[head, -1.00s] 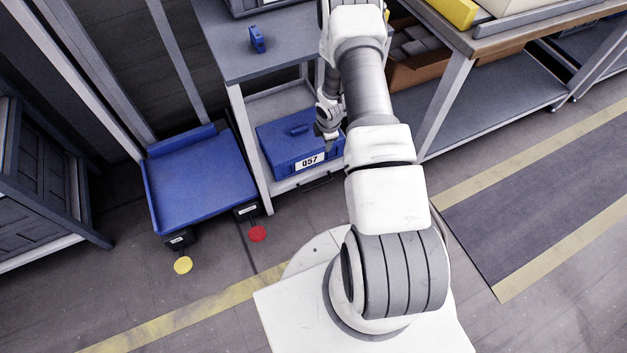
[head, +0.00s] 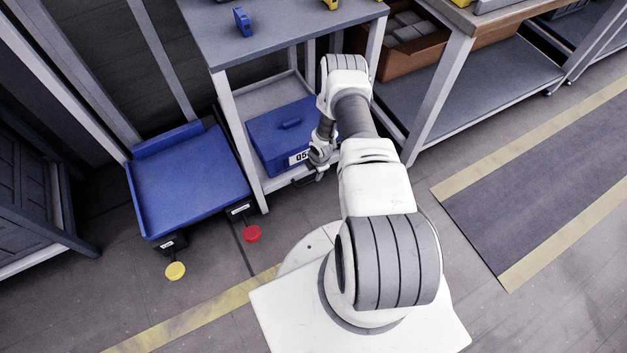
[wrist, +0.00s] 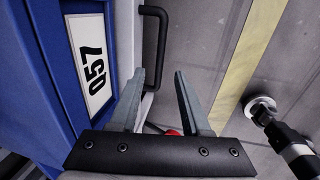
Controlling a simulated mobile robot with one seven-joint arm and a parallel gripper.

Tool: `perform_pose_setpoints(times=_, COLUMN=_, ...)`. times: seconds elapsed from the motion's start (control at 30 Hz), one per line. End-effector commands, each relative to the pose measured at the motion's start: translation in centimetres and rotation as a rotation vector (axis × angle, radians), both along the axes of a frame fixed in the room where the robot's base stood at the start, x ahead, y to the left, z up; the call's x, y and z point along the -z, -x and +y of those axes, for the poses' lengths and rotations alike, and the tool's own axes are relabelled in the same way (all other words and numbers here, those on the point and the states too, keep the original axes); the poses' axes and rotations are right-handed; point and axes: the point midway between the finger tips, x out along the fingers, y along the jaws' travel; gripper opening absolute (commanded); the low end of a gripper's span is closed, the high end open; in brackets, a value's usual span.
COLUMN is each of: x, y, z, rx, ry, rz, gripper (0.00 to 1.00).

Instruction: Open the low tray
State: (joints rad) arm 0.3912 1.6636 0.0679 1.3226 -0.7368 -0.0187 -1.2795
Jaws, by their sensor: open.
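In the head view my gripper (head: 318,172) is low in front of the tray's right part, and hides some of the handle and the label. I cannot tell whether a finger touches the handle. The tray looks shut.
A blue platform (head: 190,185) stands left of the stand, with a yellow pedal (head: 175,271) and a red pedal (head: 252,233) on the floor. The stand's top (head: 285,35) is above the tray. A workbench leg (head: 440,95) is to the right. Floor before the tray is partly clear.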

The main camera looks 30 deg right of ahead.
Motion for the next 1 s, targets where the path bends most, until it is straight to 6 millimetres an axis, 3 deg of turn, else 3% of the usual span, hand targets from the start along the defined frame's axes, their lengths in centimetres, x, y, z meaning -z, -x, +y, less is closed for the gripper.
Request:
perform_pose_setpoints(times=0.03, x=1.7, y=-0.1, z=0.0, rx=0.002, ry=0.000, rz=0.000, gripper=0.47)
perform_pose_setpoints(times=0.1, x=3.1, y=-0.4, z=0.0, rx=0.002, ry=-0.001, rz=0.000, gripper=0.47)
perform_pose_setpoints(times=0.3, x=5.9, y=-1.0, z=0.0, rx=0.001, ry=0.000, rz=0.000, gripper=0.47)
perform_pose_setpoints(times=0.77, x=6.9, y=-1.3, z=0.0, rx=0.000, ry=0.000, rz=0.000, gripper=0.47)
perform_pose_setpoints(times=1.0, x=6.9, y=-1.3, z=0.0, rx=0.000, ry=0.001, rz=0.000, gripper=0.08)
